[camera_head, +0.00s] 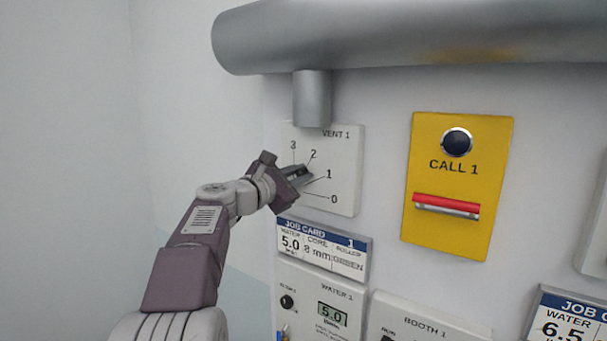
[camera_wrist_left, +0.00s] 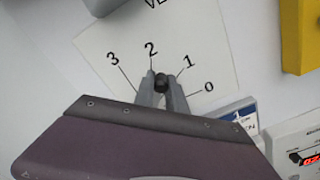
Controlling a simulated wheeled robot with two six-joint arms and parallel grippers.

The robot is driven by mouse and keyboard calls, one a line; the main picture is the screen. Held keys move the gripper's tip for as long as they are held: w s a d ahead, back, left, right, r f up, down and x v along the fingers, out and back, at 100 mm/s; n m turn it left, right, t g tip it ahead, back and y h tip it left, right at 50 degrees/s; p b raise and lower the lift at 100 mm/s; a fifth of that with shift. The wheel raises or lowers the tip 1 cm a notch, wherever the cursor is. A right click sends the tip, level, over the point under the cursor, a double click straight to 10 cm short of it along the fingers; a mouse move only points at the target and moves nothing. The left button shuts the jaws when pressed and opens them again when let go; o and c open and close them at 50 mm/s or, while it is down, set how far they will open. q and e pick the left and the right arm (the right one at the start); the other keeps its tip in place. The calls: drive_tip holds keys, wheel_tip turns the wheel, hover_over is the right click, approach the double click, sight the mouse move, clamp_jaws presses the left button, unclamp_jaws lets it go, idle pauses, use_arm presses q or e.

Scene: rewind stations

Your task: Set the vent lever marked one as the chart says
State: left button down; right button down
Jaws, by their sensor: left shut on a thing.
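The white vent panel (camera_head: 343,150) reads VENT 1 and has marks 3, 2, 1 and 0 in an arc. It also shows in the left wrist view (camera_wrist_left: 205,45). My left gripper (camera_head: 300,175) is at the middle of this panel, near the 1 mark. In the left wrist view its two fingers (camera_wrist_left: 162,92) are shut on the dark vent lever (camera_wrist_left: 161,83), whose round end shows between the tips. The end lies between the lines to 2 and 1. The rest of the lever is hidden, so its exact setting cannot be told. No vent chart is visible. My right gripper is out of view.
A grey pipe (camera_head: 400,40) runs above, with a short stub (camera_head: 312,98) just over the panel. A yellow CALL 1 panel (camera_head: 425,140) with a red bar stands to the right. JOB CARD 1 (camera_head: 323,248) and the WATER 1 box (camera_head: 310,290) are below. The left wall is bare.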

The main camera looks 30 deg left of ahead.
use_arm(q)
drive_tip(key=shift+a+r+n+p, duration=0.6)
drive_tip(key=shift+r+n+p, duration=0.1)
drive_tip(key=shift+n, duration=0.3)
drive_tip(key=c, duration=1.4)
unclamp_jaws()
drive_tip(key=shift+o, duration=0.2)
drive_tip(key=shift+s+d, duration=0.1)
drive_tip(key=shift+d, duration=0.1)
drive_tip(key=s+b, duration=0.4)
drive_tip(key=s, duration=0.5)
drive_tip(key=shift+a, duration=0.3)
